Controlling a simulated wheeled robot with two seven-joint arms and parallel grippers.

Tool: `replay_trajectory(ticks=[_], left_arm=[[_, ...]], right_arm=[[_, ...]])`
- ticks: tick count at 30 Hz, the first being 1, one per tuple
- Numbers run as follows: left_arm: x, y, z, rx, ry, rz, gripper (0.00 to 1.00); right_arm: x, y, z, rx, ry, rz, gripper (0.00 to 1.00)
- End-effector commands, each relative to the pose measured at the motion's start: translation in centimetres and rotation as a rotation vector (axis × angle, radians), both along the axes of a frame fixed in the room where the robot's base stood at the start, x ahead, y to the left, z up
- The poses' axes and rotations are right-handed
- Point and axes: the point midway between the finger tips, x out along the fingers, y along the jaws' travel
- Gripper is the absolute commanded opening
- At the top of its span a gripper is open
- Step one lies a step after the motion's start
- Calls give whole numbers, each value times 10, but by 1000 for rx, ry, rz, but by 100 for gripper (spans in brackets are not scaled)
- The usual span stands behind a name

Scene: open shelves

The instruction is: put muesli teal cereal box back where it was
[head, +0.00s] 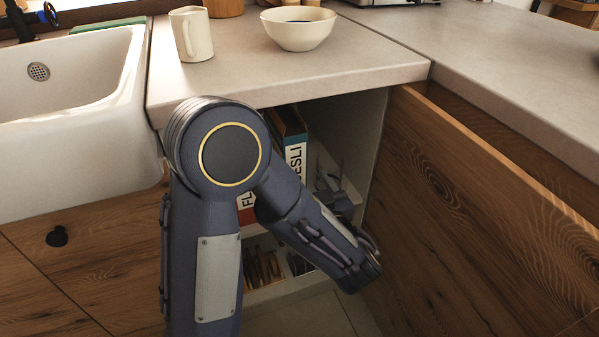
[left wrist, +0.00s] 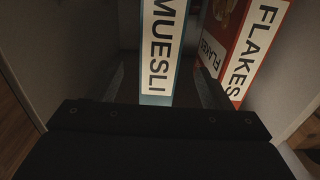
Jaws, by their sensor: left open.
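The teal muesli box (head: 297,155) stands upright on a shelf inside the open cabinet under the counter. My arm hides its lower part in the head view. The left wrist view shows its white "MUESLI" label (left wrist: 160,50) straight ahead. My left gripper (head: 330,182) is inside the cabinet, just right of the box in the head view. In the left wrist view its open fingers (left wrist: 162,88) appear on either side of the box's lower part. I cannot tell whether they touch it. My right gripper is not in view.
A red flakes box (left wrist: 248,50) stands close to the right of the muesli box in the left wrist view. Cabinet walls bound both sides. A lower shelf (head: 285,292) holds several items. A mug (head: 192,35) and bowl (head: 298,30) stand on the counter above.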

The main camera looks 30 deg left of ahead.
Motion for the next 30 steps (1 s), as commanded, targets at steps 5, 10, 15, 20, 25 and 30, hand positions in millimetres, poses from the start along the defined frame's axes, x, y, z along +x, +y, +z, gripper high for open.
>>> replay_trajectory(ticks=[5,10,15,20,25,30], left_arm=[[-19,17,-2,-5,104,81,73],[-90,82,-23,-135,568,298,73],[-182,88,-63,-499,1074,199,73],[-224,38,-77,-814,1217,-236,73],[-223,-10,-56,-895,1046,-690,73],[-214,-29,-34,-844,885,-893,73]], right_arm=[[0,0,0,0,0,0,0],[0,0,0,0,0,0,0],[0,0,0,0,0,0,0],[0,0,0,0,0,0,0],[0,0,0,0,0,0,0],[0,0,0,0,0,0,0]])
